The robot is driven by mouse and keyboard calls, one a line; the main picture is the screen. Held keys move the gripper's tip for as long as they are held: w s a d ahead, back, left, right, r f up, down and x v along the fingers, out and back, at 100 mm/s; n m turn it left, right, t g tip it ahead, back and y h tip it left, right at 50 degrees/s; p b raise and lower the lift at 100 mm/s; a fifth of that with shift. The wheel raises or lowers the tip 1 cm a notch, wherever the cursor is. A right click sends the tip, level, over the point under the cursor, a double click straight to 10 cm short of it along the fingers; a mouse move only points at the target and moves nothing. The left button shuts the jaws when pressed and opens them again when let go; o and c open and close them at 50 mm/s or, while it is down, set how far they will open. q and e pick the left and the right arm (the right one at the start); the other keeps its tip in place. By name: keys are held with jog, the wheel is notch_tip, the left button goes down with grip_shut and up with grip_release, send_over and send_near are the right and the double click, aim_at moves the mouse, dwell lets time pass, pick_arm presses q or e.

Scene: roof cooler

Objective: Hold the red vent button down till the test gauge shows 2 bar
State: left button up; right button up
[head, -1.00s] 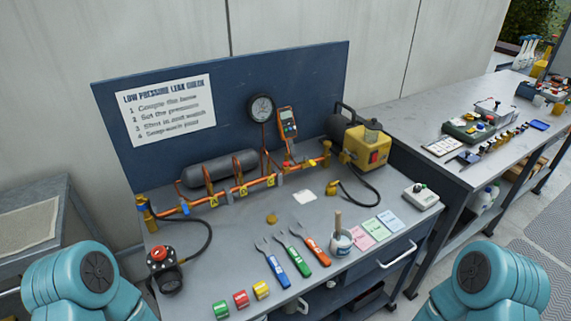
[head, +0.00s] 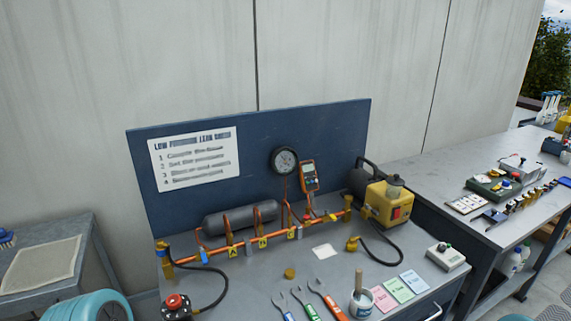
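A round dark test gauge (head: 284,161) is mounted on the blue backboard (head: 350,125), too small to read. The red button (head: 174,301) sits on a black round unit at the front left of the bench, with a black hose running from it to the left end of the copper pipe (head: 262,243). My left arm shows only as a teal link at the bottom left, well apart from the button. Neither gripper is in view.
A yellow pump (head: 388,205) with a hose stands at the bench's right. A pot with a brush (head: 361,300), coloured cards (head: 398,290) and wrenches (head: 325,298) lie along the front. A grey side table (head: 45,262) stands left, another bench right.

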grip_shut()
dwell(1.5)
